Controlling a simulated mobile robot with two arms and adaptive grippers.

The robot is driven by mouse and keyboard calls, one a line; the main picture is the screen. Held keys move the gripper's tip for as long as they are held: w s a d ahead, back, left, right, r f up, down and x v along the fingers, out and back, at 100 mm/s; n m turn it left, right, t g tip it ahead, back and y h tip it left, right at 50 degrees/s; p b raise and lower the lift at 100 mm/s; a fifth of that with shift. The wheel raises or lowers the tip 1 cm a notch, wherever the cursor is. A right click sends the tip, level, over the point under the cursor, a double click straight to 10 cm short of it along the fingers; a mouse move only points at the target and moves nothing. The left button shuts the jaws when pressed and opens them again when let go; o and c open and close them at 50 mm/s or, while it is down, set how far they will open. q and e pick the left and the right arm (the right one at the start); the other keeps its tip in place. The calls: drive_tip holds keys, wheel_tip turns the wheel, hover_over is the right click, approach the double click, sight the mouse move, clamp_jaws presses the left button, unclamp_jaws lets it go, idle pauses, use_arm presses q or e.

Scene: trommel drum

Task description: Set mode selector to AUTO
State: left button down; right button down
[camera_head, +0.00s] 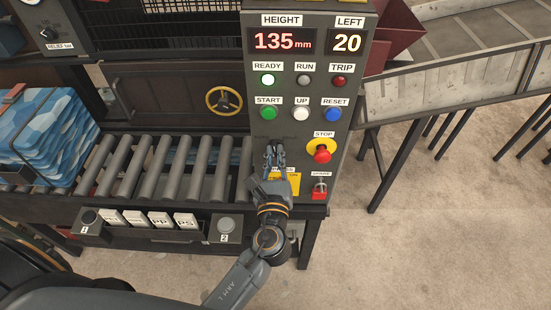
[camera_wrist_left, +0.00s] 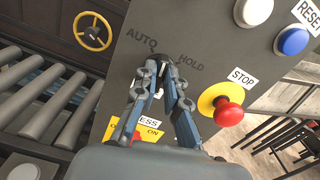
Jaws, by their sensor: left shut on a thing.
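The mode selector is a small dark knob (camera_wrist_left: 153,66) on the dark grey control panel (camera_head: 299,149). It is mostly hidden by my fingers. In the left wrist view the AUTO label (camera_wrist_left: 141,41) is at its upper left and the HOLD label (camera_wrist_left: 189,60) at its right. My left gripper (camera_head: 274,149) reaches up to the panel from below, and it also shows in the left wrist view (camera_wrist_left: 160,68). Its fingertips are closed in on the knob. Which label the knob points to cannot be told. My right gripper is not in view.
A red STOP button (camera_head: 322,154) on a yellow disc sits right of the gripper. START (camera_head: 268,112), UP (camera_head: 300,113) and RESET (camera_head: 333,114) buttons are above. A roller conveyor (camera_head: 165,168) lies left, with blue bags (camera_head: 50,135). Open floor lies right.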

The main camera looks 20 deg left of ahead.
use_arm(q)
drive_tip(key=n+b, duration=0.1)
drive_tip(key=n, duration=0.2)
drive_tip(key=shift+a+f+n+b, duration=0.1)
drive_tip(key=shift+f+n+b, duration=0.1)
drive_tip(key=shift+n+b, duration=0.15)
drive_tip(key=shift+r+n+b, duration=0.1)
drive_tip(key=shift+n+b, duration=0.75)
drive_tip(key=shift+n, duration=0.8)
drive_tip(key=c, duration=1.4)
unclamp_jaws()
drive_tip(key=v, duration=1.2)
